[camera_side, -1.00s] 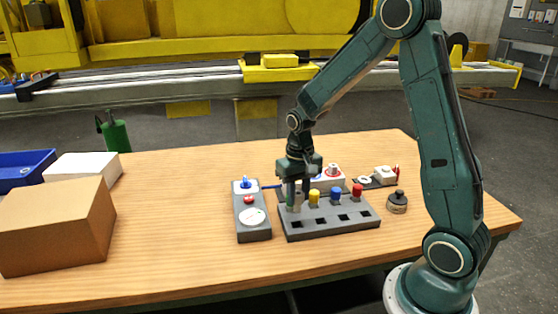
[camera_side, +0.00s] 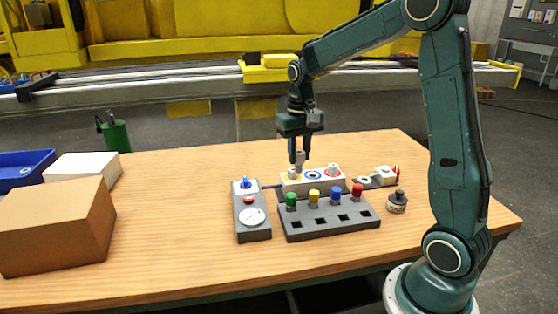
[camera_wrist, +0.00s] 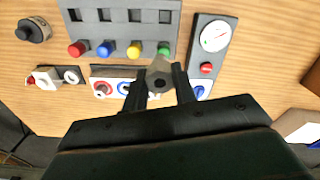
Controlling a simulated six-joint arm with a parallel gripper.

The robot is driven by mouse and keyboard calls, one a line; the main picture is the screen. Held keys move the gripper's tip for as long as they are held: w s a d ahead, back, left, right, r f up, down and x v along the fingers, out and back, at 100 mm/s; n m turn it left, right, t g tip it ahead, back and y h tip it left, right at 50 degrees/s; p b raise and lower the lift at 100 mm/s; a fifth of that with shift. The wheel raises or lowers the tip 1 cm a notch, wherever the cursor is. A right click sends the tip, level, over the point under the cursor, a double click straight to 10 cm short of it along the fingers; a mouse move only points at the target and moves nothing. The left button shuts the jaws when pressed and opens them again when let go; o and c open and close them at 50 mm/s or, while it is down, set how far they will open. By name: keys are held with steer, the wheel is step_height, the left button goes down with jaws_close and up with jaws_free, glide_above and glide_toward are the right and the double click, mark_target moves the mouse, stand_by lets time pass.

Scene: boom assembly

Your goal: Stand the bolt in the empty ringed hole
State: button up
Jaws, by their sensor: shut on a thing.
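In the side view the bolt is partly hidden by the fingers. The block has a yellow ring (camera_side: 291,175) on the left, a blue ring (camera_side: 313,175) in the middle and a red ring (camera_side: 333,170) on the right. A pale bolt stands in the red ring. The blue ring's hole looks dark and empty. The yellow ring is partly covered by a pale part.
In front is a dark rack (camera_side: 330,222) with green, yellow, blue and red knobs and square holes. A grey box with a dial (camera_side: 252,217) stands left. A dark round knob (camera_side: 397,202) and small pale parts lie right. A cardboard box (camera_side: 55,228) is far left.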

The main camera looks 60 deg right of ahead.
steer(key=w+d, duration=0.2)
steer(key=d, duration=0.7)
steer(key=w+d, duration=0.2)
steer(key=d, duration=0.6)
steer(key=shift+s+d+f, duration=0.1)
steer(key=shift+d+f, duration=0.05)
steer(key=shift+f, duration=2.5)
steer(key=shift+f, duration=0.15)
steer(key=shift+f, duration=2.25)
steer(key=shift+f, duration=1.65)
steer(key=o, duration=1)
